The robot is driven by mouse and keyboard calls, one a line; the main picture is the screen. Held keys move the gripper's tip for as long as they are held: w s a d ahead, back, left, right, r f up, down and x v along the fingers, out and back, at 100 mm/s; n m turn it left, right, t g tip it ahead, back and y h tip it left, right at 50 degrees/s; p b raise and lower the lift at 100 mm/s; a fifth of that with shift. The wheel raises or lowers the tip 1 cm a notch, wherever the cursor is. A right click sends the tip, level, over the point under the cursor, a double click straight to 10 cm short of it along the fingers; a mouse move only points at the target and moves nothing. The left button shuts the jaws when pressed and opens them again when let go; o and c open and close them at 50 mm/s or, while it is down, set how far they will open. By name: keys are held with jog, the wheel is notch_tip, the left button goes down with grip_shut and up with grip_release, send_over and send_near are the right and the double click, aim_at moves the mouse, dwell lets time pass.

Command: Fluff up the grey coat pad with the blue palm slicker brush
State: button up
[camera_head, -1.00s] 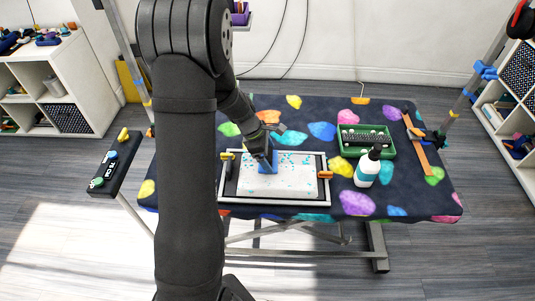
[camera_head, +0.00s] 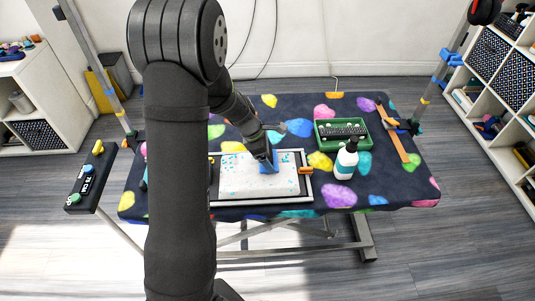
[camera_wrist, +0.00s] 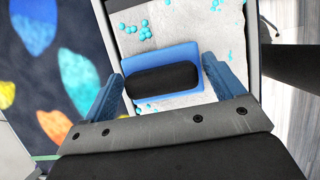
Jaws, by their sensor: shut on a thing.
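The grey coat pad (camera_head: 236,181) lies flat in a white-framed tray (camera_head: 262,203) on the table, with teal specks scattered over it. It also shows in the wrist view (camera_wrist: 190,28). The slicker brush has a blue rectangular base (camera_wrist: 180,53) and a black handle (camera_wrist: 162,80). My gripper (camera_wrist: 163,74) has blue fingers on either side of the brush and is shut on it. In the head view my gripper (camera_head: 267,158) is over the pad, right of its middle, with the brush (camera_head: 269,168) down at the pad. Whether the bristles touch is hidden.
A green tray (camera_head: 322,142) with a dark brush-like item stands at the back right. A white bottle (camera_head: 346,160) stands right of the pad tray. Orange clips (camera_head: 306,170) grip the tray's sides. A strap post (camera_head: 440,100) rises at the right.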

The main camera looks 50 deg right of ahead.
jog(key=s+d, duration=0.4)
jog(key=shift+s+d+f, duration=0.1)
jog(key=shift+s+d, duration=0.3)
dwell(0.6)
jog(key=shift+w+a, duration=2.4)
jog(key=shift+a, duration=0.1)
jog(key=shift+w+a, duration=2.35)
jog(key=shift+w, duration=0.05)
jog(key=w+a, duration=0.4)
jog(key=shift+w+a, duration=0.4)
